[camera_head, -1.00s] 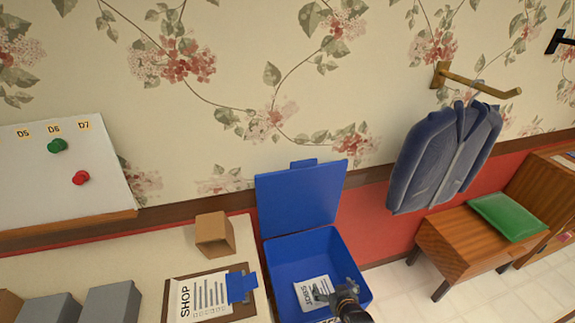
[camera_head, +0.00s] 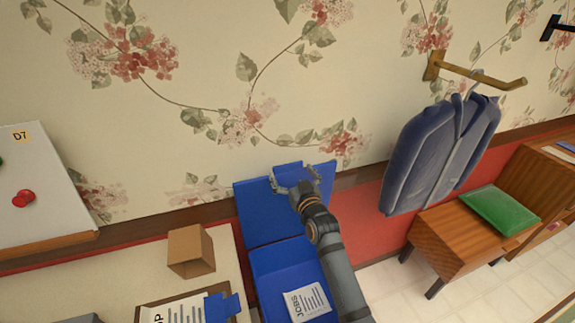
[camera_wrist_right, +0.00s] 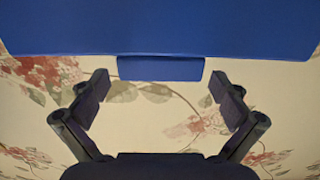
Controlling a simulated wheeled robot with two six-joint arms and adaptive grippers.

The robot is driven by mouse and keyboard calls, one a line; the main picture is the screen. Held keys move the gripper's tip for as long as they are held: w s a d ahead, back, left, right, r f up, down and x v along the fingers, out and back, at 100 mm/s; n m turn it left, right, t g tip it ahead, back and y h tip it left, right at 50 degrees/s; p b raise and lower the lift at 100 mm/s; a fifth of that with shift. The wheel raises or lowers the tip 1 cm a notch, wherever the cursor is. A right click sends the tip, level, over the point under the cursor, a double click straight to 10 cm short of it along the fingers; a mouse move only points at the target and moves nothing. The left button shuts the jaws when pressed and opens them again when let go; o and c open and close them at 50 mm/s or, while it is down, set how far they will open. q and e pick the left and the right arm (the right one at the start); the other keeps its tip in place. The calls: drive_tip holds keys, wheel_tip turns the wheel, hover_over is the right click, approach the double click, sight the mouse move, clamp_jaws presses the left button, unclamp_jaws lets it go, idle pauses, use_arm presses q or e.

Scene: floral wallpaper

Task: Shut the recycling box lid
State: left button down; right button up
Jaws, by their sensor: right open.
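The blue recycling box (camera_head: 262,275) stands with its lid (camera_head: 262,218) raised, leaning back near the wall. A sheet marked JOBS (camera_head: 307,300) lies inside the box. My right gripper (camera_head: 294,180) is open at the lid's upper edge, by the tab there, and its arm crosses over the box and covers part of it. In the right wrist view, the lid's edge (camera_wrist_right: 160,30) and its tab (camera_wrist_right: 160,69) show ahead of the open fingers (camera_wrist_right: 162,100), with nothing between them. The tab lies beyond the fingertips; contact cannot be told. My left gripper is not in view.
Left of the box, a counter holds a cardboard box (camera_head: 190,252) and a clipboard (camera_head: 178,308). A whiteboard (camera_head: 40,195) hangs at left. On the right are a hanging blue jacket (camera_head: 440,155) and a wooden bench (camera_head: 450,235) with a green cushion (camera_head: 500,210).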

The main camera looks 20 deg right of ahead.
drive_tip(key=shift+w+a+r, duration=0.1)
drive_tip(key=shift+w+r, duration=0.05)
drive_tip(key=shift+w, duration=0.95)
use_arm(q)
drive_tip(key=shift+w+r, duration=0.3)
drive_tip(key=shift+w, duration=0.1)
use_arm(e)
drive_tip(key=shift+w, duration=0.3)
